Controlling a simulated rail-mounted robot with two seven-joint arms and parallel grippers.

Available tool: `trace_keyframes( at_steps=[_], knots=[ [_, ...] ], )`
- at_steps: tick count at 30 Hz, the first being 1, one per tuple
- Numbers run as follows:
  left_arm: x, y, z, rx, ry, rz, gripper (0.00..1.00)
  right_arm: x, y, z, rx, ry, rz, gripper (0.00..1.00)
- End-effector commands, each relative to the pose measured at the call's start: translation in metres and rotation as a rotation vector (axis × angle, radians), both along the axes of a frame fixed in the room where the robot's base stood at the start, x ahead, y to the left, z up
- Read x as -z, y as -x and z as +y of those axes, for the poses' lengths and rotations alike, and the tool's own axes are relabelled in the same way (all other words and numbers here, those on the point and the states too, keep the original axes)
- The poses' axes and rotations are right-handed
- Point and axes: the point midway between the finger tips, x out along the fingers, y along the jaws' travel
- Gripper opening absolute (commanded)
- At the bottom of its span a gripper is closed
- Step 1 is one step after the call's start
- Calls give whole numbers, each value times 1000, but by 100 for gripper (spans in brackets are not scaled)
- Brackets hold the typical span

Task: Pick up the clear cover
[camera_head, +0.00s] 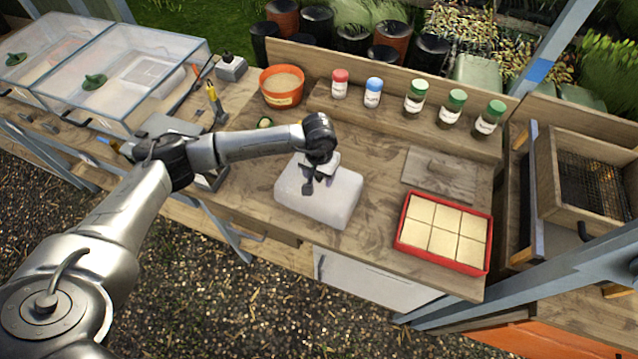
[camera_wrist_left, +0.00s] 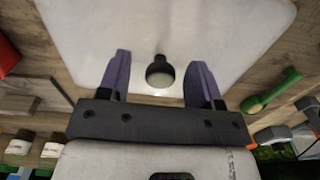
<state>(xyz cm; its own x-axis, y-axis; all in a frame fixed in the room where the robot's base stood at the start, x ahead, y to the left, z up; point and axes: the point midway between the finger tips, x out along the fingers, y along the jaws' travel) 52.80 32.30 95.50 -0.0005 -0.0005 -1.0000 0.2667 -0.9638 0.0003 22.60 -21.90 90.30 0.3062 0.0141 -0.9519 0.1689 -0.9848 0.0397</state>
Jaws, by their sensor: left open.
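The clear cover (camera_head: 338,204) is a pale, translucent, rounded box shape on the wooden bench, below my left gripper (camera_head: 308,188). In the left wrist view the cover (camera_wrist_left: 225,35) fills the upper middle, with a dark round knob (camera_wrist_left: 160,75) on its top. My left gripper (camera_wrist_left: 161,72) is open, with one purple finger on each side of the knob. There is a visible gap between the knob and each finger, and the gripper holds nothing. Whether the fingertips are level with the knob I cannot tell. My right gripper is not in view.
A red tray (camera_head: 398,243) of square pale blocks stands right of the cover. A wooden board (camera_head: 440,178) lies behind the tray. Lidded jars (camera_head: 415,97) line the back shelf near an orange pot (camera_head: 281,88). Clear bins (camera_head: 125,75) stand at left.

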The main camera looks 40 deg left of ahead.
Motion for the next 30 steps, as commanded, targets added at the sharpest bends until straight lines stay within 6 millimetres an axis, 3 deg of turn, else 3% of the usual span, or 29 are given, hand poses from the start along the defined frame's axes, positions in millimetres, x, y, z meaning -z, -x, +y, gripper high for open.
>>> trace_keyframes(
  at_steps=[8, 24, 30],
  knots=[
    [5, 0, 0, 0, 0, -1, 58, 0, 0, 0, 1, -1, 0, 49],
    [4, 0, 0, -1, 0, -1, 6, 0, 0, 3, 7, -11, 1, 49],
    [4, 0, 0, -1, 0, -1, 4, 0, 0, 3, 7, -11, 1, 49]
  ],
)
